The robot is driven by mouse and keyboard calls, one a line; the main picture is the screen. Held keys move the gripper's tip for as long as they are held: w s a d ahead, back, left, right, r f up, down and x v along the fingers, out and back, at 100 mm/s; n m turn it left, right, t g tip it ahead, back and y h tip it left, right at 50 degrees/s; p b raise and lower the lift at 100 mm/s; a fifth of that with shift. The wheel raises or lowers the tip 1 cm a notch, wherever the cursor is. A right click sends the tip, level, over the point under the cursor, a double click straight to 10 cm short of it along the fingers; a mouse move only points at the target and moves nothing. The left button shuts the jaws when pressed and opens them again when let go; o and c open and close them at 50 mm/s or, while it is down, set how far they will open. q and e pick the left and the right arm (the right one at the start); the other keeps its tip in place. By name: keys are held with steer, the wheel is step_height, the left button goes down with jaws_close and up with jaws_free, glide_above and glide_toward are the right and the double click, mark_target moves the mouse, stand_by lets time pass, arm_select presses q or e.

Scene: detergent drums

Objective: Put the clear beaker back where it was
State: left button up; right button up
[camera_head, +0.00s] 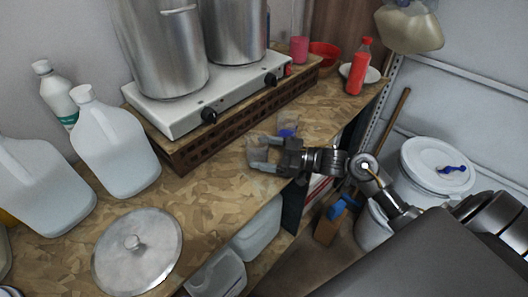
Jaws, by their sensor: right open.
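A small clear beaker (254,150) stands on the patterned wooden counter, in front of the raised slatted shelf. It is see-through and its outline is faint. My right gripper (259,153) reaches in from the right, and its two fingers are spread apart at the beaker. I cannot tell whether the fingers touch it. A second small clear container with something blue in it (287,129) stands just behind the gripper. My left gripper is not in view.
A white two-burner stove (190,112) with metal pots stands on the shelf (215,137). White jugs (112,150) and a round metal lid (137,250) are at the left. A red bottle (358,68) stands at the back right. A lidded white drum (438,165) is on the right.

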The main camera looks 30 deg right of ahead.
steer(key=shift+r, duration=0.25)
steer(key=b+v, duration=0.2)
steer(key=v, duration=0.8)
steer(key=shift+s+d+f, duration=0.15)
steer(key=shift+d+f, duration=0.05)
steer(key=shift+s+d+r+b, duration=0.15)
steer(key=shift+s+d+b, duration=0.2)
steer(key=shift+s+d, duration=0.15)
steer(key=shift+w, duration=0.1)
